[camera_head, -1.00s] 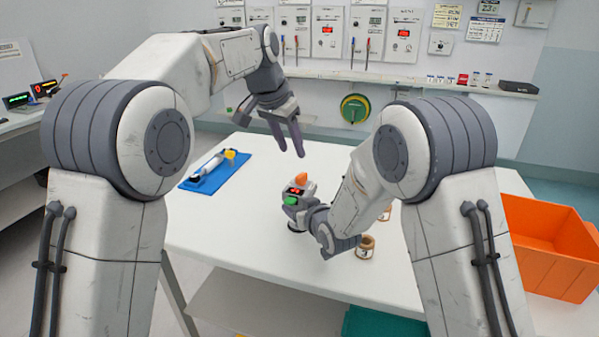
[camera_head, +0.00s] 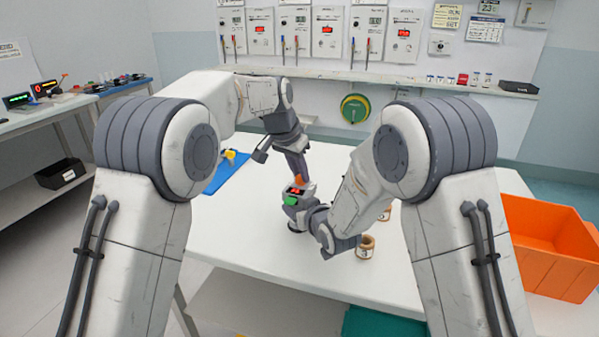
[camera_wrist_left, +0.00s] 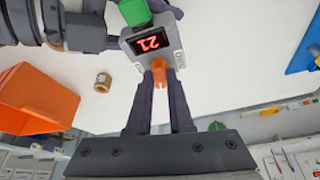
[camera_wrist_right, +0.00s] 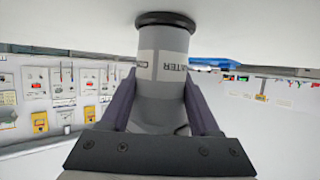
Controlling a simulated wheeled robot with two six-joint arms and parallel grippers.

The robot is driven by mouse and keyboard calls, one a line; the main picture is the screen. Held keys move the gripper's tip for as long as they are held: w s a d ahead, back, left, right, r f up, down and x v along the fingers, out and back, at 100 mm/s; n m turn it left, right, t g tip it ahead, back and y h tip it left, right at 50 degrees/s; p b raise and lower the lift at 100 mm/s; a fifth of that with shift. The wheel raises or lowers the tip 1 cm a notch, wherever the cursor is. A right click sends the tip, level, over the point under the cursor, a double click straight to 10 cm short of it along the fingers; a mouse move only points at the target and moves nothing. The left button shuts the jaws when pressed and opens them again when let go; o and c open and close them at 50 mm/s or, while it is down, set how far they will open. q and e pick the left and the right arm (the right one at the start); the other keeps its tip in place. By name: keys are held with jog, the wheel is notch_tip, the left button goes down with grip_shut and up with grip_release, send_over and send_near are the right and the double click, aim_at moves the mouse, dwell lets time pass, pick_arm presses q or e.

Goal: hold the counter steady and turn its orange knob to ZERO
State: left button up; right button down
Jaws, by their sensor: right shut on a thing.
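The counter (camera_head: 294,197) stands on the white table, with a red lit display, a green button (camera_head: 290,201) and an orange knob (camera_head: 302,179). My right gripper (camera_wrist_right: 160,92) is shut on the counter's grey round body (camera_wrist_right: 163,85), which shows part of a label and a dark base rim.
A small brown-labelled jar (camera_head: 365,246) stands right of the counter, with another partly behind my right arm. A blue mat (camera_head: 228,174) lies at the table's left. An orange bin (camera_head: 550,245) is at the right. The table front is clear.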

pick_arm(q)
grip_shut()
jog(key=n+y, duration=0.1)
jog(key=n, duration=0.1)
jog(key=n+y, duration=0.1)
jog(key=n, duration=0.2)
jog(key=shift+d+t, duration=0.15)
jog(key=shift+t, duration=0.25)
jog(key=n+y, duration=0.1)
jog(key=n, duration=0.2)
jog(key=n+y, duration=0.1)
jog(key=n, duration=0.2)
jog(key=shift+d+n, duration=0.15)
jog(key=shift+n, duration=0.15)
jog(key=shift+y, duration=0.3)
jog(key=o, duration=0.7)
grip_release()
jog(key=shift+c, duration=0.2)
jog(key=shift+r, duration=0.15)
